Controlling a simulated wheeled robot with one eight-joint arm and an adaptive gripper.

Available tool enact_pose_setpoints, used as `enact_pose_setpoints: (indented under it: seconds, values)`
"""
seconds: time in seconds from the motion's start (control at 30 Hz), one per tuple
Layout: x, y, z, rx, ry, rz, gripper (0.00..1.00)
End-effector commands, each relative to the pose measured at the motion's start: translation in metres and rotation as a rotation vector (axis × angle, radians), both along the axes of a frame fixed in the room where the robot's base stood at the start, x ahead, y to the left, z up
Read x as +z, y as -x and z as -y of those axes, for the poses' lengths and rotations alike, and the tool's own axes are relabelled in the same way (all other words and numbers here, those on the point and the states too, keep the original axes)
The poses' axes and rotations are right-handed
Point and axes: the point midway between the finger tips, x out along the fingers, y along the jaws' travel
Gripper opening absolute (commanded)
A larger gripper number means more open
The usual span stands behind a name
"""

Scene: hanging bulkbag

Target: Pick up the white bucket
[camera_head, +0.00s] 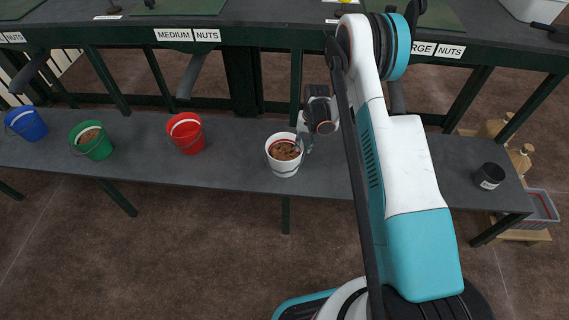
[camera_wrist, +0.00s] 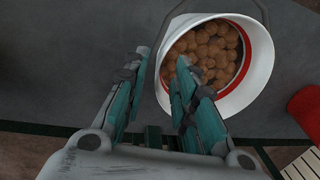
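The white bucket (camera_head: 284,169) stands upright on the grey bench in the head view, filled with brown nuts. In the wrist view the white bucket (camera_wrist: 261,76) shows its red inner band, the nuts inside and part of its wire handle. My gripper (camera_wrist: 161,62) is open, with its two fingers apart. The near wall of the bucket's rim lies at the fingers, one finger overlapping the bucket opening and the other outside it. I cannot tell whether either finger touches the wall. In the head view my gripper (camera_head: 308,142) is at the bucket's right side, partly hidden by my wrist.
A red bucket (camera_head: 185,133), a green bucket (camera_head: 91,140) and a blue bucket (camera_head: 26,123) stand left on the bench (camera_head: 225,155). A black cup (camera_head: 488,176) stands at its right end. A higher shelf with labels runs behind. The bench is clear between the red and white buckets.

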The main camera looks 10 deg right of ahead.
Motion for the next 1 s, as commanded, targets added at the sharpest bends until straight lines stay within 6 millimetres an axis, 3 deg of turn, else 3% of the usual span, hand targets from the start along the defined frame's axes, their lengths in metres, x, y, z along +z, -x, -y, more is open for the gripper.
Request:
enact_pose_setpoints:
  seconds: [0.2, 0.3, 0.53, 0.63, 1.0]
  values:
    - [-0.035, -0.001, -0.008, 0.001, 0.000, 0.000, 0.26]
    - [-0.042, -0.002, -0.009, 0.001, 0.000, 0.000, 0.26]
    - [-0.041, -0.002, -0.009, 0.001, 0.000, 0.000, 0.23]
    - [-0.041, -0.002, -0.009, 0.001, 0.000, 0.000, 0.01]
    - [-0.041, -0.002, -0.009, 0.001, -0.001, 0.000, 0.00]
